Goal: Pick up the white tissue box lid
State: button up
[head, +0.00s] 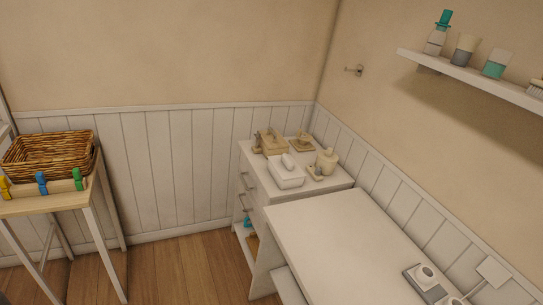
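A white tissue box (287,178) stands on top of the white drawer cabinet (262,187) in the corner of the room. A white rounded piece (288,161) shows on its top; I cannot tell whether it is the lid's knob or a tissue. The lid cannot be told apart clearly from the box at this size. My gripper is not in view.
Beige items crowd the cabinet top: a box (271,143), a dish (302,143) and a jar (327,161). A white table (340,235) stands in front. A wicker basket (48,155) sits on a stand at left. A shelf (470,77) juts from the right wall. Wooden floor (180,270) lies open between.

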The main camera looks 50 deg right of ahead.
aim_at(287, 168)
jog(key=u, duration=0.05)
jog(key=i, duration=2.3)
jog(key=z, duration=2)
jog(key=i, duration=1)
jog(key=u, duration=0.05)
